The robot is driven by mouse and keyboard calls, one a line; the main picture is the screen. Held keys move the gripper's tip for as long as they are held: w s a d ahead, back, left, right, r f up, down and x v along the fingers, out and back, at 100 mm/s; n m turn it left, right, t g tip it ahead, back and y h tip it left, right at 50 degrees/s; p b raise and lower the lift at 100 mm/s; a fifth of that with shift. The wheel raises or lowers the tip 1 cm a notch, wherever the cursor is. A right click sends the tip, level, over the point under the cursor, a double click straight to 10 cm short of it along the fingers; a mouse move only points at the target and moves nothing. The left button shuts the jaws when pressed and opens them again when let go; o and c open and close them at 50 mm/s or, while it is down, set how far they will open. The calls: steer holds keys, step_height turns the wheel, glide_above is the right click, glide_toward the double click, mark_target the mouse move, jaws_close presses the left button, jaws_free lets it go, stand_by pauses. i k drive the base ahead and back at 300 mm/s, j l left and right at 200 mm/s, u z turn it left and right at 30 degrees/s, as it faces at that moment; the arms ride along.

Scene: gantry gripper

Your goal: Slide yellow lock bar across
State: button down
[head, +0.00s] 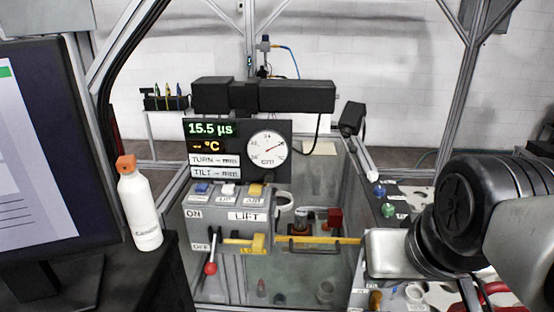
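A grey control box (229,222) stands at the centre, marked ON, OFF and LIFT. A yellow lock bar (259,242) sits low on its front, above a yellow label that seems to begin with "LO". My gripper (385,252) comes in from the right, to the right of the box. Its pale body shows, but I cannot make out its fingertips. A long thin yellow strip (318,240) runs between the box's right side and my gripper. I cannot tell whether it touches either one. No contact between my gripper and the lock bar shows.
A red-knobbed lever (210,268) hangs at the box's lower left. A display panel with a dial (267,147) stands behind the box. A white bottle with an orange cap (140,206) and a monitor (45,150) are at left. Green and blue knobs (387,210) lie near my arm.

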mark_target(258, 242)
steer(key=k+l+u, duration=0.1)
steer(key=u, duration=0.25)
steer(key=k+l+u, duration=0.1)
steer(key=u, duration=0.25)
steer(key=k+l+u, duration=0.1)
steer(key=u, duration=0.2)
